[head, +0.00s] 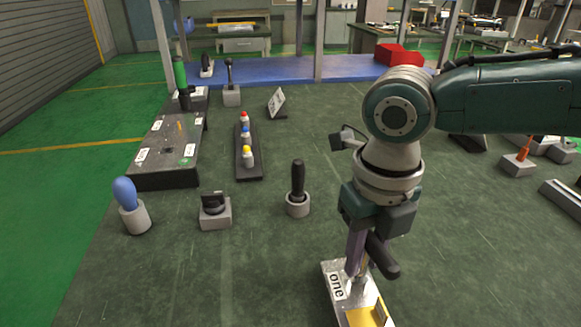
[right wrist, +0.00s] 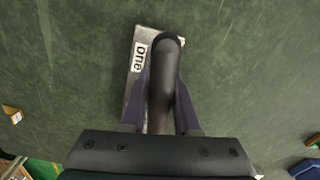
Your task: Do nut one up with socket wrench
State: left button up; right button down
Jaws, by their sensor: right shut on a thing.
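My right gripper (head: 357,262) points down and is shut on the socket wrench (head: 383,256), whose black handle sticks out to the right. In the right wrist view the dark handle (right wrist: 163,80) lies between the two fingers. The wrench's shaft stands over a metal block (head: 334,269) with a white label "one" (head: 337,286) and a yellow patch. The label also shows in the right wrist view (right wrist: 139,57). The nut is hidden under the wrench and gripper, so I cannot tell whether the socket sits on it. My left gripper is not in view.
On the dark green table stand a black-handled tool in a grey holder (head: 298,204), a grey block with a black part (head: 215,213), a blue-topped holder (head: 136,218), a button strip (head: 249,165) and a black panel (head: 150,173).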

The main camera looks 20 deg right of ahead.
jog(key=shift+r+m+p, duration=0.1)
jog(key=shift+m+p, duration=0.6)
jog(key=shift+m, duration=1.2)
jog(key=shift+f, duration=0.2)
